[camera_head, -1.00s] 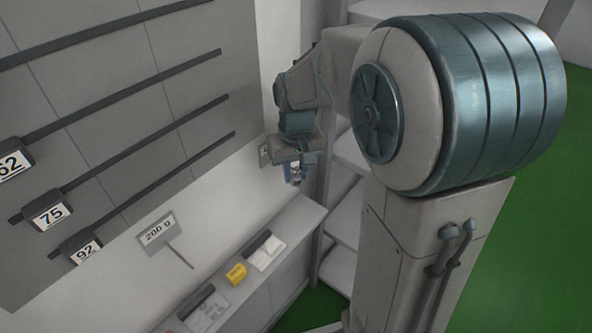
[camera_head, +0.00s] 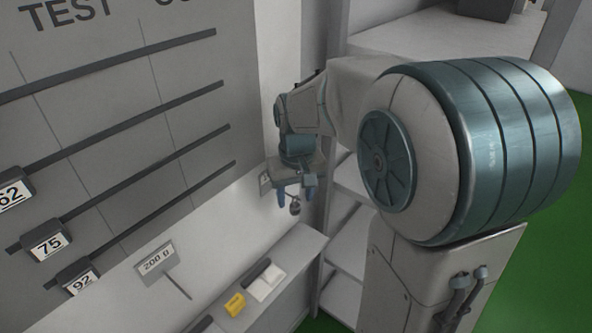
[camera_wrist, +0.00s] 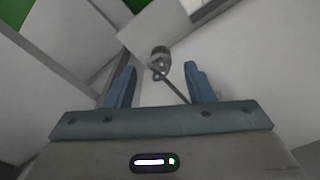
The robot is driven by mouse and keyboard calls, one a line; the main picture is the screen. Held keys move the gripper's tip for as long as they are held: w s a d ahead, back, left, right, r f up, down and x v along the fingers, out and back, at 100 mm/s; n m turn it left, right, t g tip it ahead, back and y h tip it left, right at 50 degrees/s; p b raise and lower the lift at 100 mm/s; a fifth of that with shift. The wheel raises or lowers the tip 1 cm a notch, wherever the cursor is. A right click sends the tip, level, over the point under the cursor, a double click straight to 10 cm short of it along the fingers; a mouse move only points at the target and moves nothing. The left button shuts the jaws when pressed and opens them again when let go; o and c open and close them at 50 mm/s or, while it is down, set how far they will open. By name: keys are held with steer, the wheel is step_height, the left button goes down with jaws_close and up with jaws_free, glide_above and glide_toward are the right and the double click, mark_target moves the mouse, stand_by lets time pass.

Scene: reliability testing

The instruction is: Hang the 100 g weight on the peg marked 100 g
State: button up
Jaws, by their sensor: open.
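My gripper (camera_head: 293,192) is by the white wall at the back, its blue fingers apart. It also shows in the wrist view (camera_wrist: 160,82), open, with nothing clamped between the fingers. The small grey weight (camera_head: 294,208) hangs just below the fingertips. In the wrist view the weight (camera_wrist: 160,57) lies just beyond the fingertips, at the far end of a thin dark peg (camera_wrist: 175,86). It appears to hang on this peg. A small sign (camera_head: 265,180) on the wall beside the gripper is partly hidden and its marking is unreadable here.
A sign reading 200 g (camera_head: 157,259) with its own empty peg (camera_head: 178,287) is further left. Below is a counter (camera_head: 296,250) with a yellow object (camera_head: 235,304) and white papers (camera_head: 266,283). Shelves (camera_head: 345,230) stand right of the gripper. Dark rails with numbered blocks (camera_head: 47,243) cover the left panel.

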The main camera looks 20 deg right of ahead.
step_height(320, 180, up, 12)
steer(key=s, duration=0.1)
steer(key=s+f+t, duration=0.2)
steer(key=s+f, duration=0.8)
steer(key=s, duration=0.5)
steer(key=shift+d+f+m, duration=0.3)
steer(key=shift+d, duration=0.05)
steer(key=shift+w, duration=0.1)
stand_by(0.3)
steer(key=shift+c, duration=1.3)
steer(key=shift+a, duration=0.1)
